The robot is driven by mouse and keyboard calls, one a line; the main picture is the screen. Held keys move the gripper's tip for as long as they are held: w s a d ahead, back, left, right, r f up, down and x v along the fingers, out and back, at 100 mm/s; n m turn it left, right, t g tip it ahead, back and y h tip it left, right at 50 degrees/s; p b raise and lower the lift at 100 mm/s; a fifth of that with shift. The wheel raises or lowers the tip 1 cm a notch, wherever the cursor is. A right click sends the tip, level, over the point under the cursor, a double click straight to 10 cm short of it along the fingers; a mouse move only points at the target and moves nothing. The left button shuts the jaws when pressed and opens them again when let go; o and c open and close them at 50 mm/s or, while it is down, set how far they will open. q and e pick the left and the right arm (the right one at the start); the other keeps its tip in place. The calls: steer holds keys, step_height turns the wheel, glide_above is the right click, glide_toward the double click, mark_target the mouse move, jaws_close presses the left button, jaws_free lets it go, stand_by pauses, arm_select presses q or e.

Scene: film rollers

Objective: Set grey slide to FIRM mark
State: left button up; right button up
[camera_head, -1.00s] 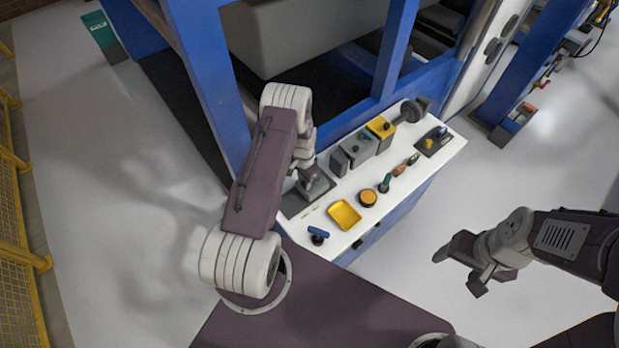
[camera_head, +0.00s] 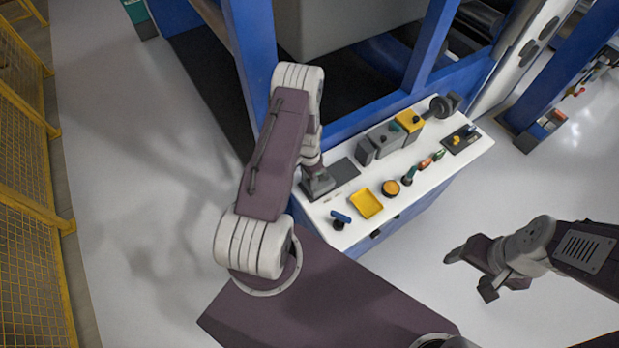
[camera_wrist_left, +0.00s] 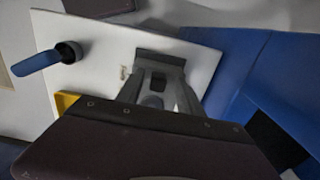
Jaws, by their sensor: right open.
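A dark grey plate (camera_head: 343,174) lies on the left part of the white counter top. My left gripper (camera_head: 319,185) reaches down over the plate's near-left end. Its fingers point at the counter in the left wrist view (camera_wrist_left: 158,84), beside a dark grey piece (camera_wrist_left: 160,57). I cannot tell which part is the grey slide, or whether the fingers hold it, because the gripper covers that spot. Small marks (camera_wrist_left: 124,73) show on the white surface left of the fingers, too blurred to read. My right gripper (camera_head: 470,272) is open and empty, away from the counter over the floor.
A blue-handled knob (camera_head: 340,218) and a yellow tray (camera_head: 366,204) stand close to the gripper. A yellow-topped round button (camera_head: 390,188), small handles and grey boxes (camera_head: 385,139) lie further right. A blue machine frame (camera_head: 430,60) rises behind the counter (camera_head: 400,165).

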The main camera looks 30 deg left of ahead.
arm_select(q)
steer(key=shift+w+r, duration=0.1)
steer(key=shift+r, duration=0.35)
steer(key=r+b, duration=0.2)
steer(key=r, duration=0.6)
steer(key=shift+s+r, duration=0.1)
steer(key=shift+s, duration=0.1)
